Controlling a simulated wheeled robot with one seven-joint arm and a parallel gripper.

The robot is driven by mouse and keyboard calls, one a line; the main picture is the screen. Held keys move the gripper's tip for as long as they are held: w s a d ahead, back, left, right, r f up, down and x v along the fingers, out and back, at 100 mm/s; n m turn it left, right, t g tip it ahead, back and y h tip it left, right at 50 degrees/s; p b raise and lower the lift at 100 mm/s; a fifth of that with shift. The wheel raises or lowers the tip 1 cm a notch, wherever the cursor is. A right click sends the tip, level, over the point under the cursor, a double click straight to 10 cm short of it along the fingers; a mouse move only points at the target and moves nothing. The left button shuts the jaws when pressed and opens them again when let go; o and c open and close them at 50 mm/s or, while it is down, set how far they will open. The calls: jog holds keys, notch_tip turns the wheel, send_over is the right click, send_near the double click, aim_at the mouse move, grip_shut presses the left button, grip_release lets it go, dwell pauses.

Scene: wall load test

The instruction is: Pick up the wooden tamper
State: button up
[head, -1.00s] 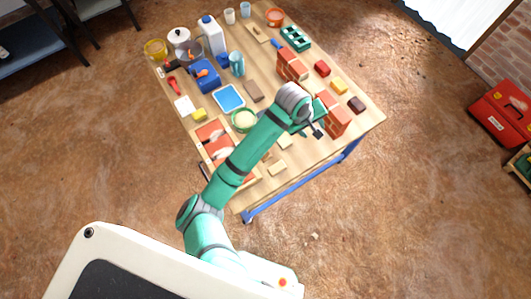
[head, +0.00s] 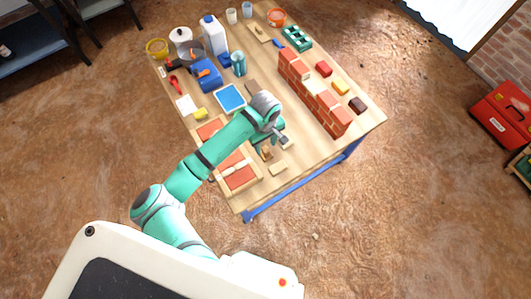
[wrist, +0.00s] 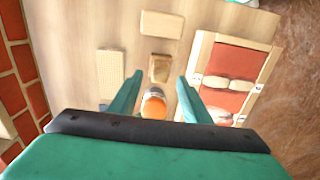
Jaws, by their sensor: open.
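The wooden tamper appears to be the small brown piece (head: 266,153) near the table's front edge, partly hidden by my arm. In the wrist view its brown block (wrist: 159,70) lies just beyond my fingertips. A rounded orange end with a pale ring (wrist: 154,105) shows between the fingers; I cannot tell whether it is joined to the block. My gripper (wrist: 155,88) is open, its two green fingers either side of this orange end. In the head view my gripper (head: 278,138) is over the table beside the brown piece. No contact is visible.
A cream block (head: 278,168) and a pale grooved block (wrist: 110,70) lie close by. A wooden-framed red tray (wrist: 233,72) is on the other side. The brick wall (head: 318,96) stands at the right of the table. Tools and containers crowd the far left.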

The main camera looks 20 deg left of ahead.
aim_at(266, 149)
jog(key=shift+s+d+f, duration=0.1)
jog(key=shift+f, duration=2.25)
grip_shut()
jog(key=shift+r, duration=0.1)
jog(key=shift+r, duration=0.55)
jog(key=s+a+r, duration=0.8)
jog(key=s+r, duration=0.3)
jog(key=shift+a+r, duration=0.3)
jog(key=shift+r, duration=0.1)
jog(key=c, duration=1)
grip_release()
jog(key=shift+w, duration=0.1)
grip_shut()
